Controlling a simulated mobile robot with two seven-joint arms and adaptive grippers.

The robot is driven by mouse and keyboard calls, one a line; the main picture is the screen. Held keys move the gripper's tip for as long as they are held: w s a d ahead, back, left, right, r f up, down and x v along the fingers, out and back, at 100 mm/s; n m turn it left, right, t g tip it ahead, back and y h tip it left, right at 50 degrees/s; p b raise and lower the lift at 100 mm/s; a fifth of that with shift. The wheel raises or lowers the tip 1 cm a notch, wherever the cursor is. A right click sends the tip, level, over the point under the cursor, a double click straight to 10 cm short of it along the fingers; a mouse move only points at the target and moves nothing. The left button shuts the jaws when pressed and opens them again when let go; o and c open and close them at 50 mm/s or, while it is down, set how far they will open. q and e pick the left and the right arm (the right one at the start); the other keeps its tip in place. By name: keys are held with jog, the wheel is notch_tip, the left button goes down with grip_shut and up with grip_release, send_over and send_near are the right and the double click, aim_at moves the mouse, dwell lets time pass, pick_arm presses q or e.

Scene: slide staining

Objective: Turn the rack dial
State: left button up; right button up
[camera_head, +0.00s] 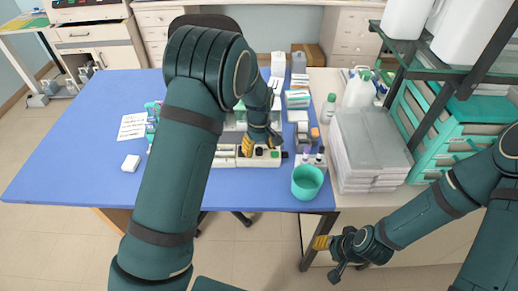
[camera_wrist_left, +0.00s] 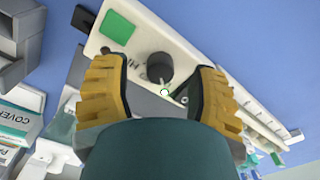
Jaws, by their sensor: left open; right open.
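The rack dial (camera_wrist_left: 159,66) is a round black knob with a light pointer line on the white panel of the staining device (camera_wrist_left: 190,55). In the head view the device (camera_head: 228,158) lies near the front edge of the blue table. My left gripper (camera_head: 262,143) is over its right part. In the left wrist view my left gripper (camera_wrist_left: 162,75) is open, with one yellow-padded finger on each side of the dial. I cannot tell whether either finger touches it. My right gripper (camera_head: 329,258) is open and empty, low in front of the side counter, away from the device.
A green square (camera_wrist_left: 117,30) is on the panel beside the dial. A teal cup (camera_head: 307,182) stands right of the device at the table's (camera_head: 65,150) edge. Grey stacked boxes (camera_head: 370,140) and a shelf are farther right. The table's left side is mostly clear.

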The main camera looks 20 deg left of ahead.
aim_at(259, 149)
pick_arm(q)
notch_tip(259, 149, up, 11)
dwell(0.3)
dwell(0.5)
